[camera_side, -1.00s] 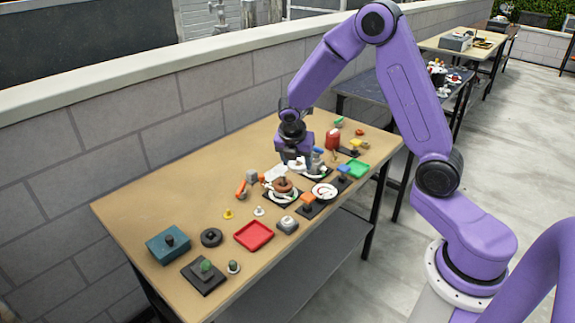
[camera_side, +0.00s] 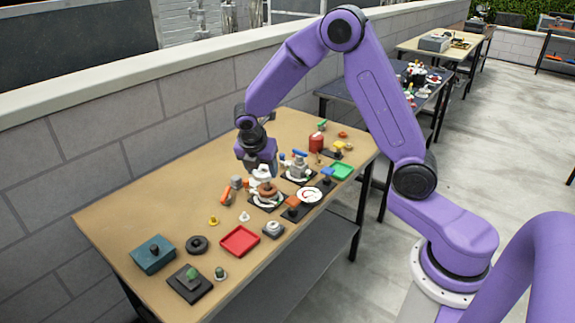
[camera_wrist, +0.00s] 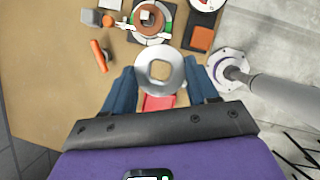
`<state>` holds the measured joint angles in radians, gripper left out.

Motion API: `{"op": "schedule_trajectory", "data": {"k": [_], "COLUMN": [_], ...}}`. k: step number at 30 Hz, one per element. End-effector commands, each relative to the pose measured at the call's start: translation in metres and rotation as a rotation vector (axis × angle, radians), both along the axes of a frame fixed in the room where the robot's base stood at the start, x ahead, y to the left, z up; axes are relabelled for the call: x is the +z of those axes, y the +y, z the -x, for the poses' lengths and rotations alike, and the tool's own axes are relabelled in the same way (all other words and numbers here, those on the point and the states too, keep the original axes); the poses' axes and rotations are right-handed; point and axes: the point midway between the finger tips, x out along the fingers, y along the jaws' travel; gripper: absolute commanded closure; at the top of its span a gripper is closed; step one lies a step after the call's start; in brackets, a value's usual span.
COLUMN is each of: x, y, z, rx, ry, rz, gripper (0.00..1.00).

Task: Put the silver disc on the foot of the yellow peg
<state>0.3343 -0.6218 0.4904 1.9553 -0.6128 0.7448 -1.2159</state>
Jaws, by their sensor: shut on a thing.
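In the side view the disc (camera_side: 261,172) shows pale below my gripper, above the table near a white plate with a brown ring. A small yellow peg-like piece (camera_side: 213,221) stands on the front left part of the table, apart from the disc. A yellow-topped piece on a dark base (camera_side: 338,146) stands at the far right; I cannot tell for certain which yellow piece is the peg.
The brown ring (camera_side: 267,188) on its plate is close to my gripper. An orange block on a dark base (camera_side: 293,201) stands right of it. A red tray (camera_side: 240,241), black ring (camera_side: 197,244) and teal box (camera_side: 153,254) are in front. The table's back left is bare.

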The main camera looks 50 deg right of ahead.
Motion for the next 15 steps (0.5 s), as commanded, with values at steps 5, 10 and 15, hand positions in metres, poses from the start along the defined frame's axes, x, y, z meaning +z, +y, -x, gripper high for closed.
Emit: {"op": "schedule_trajectory", "data": {"k": [5, 10, 15], "x": [-0.019, -0.04, -0.06], "y": [0.032, 0.063, 0.088], "z": [-0.042, -0.074, -0.096], "rx": [-0.002, -0.004, -0.007], "ry": [0.002, 0.003, 0.005], "rz": [0.002, -0.001, -0.005], "gripper": [0.74, 0.74, 0.74]}}
